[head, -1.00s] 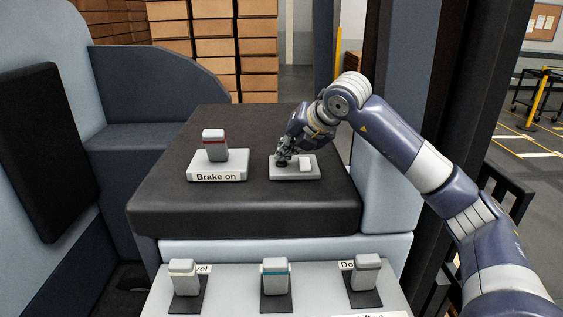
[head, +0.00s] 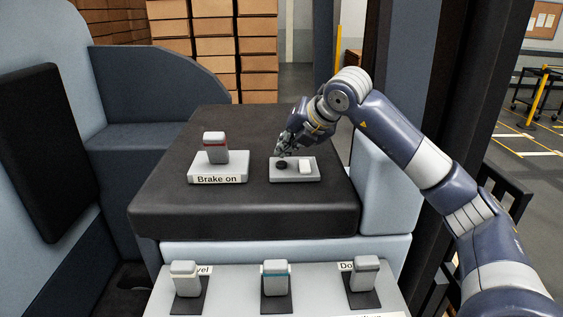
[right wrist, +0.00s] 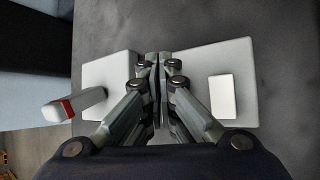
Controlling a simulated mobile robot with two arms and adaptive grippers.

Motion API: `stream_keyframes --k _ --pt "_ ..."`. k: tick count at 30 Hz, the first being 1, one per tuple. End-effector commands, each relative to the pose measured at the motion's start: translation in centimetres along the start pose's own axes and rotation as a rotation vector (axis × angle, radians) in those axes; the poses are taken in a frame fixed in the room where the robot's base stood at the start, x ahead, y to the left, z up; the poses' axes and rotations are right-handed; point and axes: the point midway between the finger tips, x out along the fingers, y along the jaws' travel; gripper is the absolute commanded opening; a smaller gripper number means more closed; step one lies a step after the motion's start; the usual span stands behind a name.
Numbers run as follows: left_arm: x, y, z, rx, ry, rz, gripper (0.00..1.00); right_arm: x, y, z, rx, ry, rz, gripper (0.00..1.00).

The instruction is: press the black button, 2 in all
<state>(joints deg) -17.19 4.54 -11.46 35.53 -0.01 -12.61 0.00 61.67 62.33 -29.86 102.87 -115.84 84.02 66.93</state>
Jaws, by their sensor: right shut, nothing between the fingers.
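The black button (head: 282,165) is a small round knob on the left half of a light grey plate (head: 293,178), beside a white rectangular button (head: 305,167). My right gripper (head: 284,153) is shut and empty. It is just behind and above the black button, apart from it as far as the head view shows. In the right wrist view the shut fingers (right wrist: 158,70) cover the place of the black button, which is hidden there. The white button (right wrist: 222,97) shows to their right. My left gripper is in neither view.
A red-banded lever (head: 215,148) stands on a block labelled "Brake on" (head: 218,179), left of the plate. Several levers stand on a lower panel (head: 232,290) in front. The black console top (head: 250,205) is otherwise clear.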

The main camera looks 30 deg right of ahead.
Motion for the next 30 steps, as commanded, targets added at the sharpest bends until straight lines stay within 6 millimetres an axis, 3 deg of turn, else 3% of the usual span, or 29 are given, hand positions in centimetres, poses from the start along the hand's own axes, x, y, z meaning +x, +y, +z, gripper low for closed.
stream_keyframes --k 18,30 --pt "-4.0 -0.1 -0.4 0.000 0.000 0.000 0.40 -3.5 2.6 2.6 0.000 -0.001 0.001 0.00" --pt "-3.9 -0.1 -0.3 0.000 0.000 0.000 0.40 -3.5 2.5 2.5 0.000 0.000 0.000 0.00"
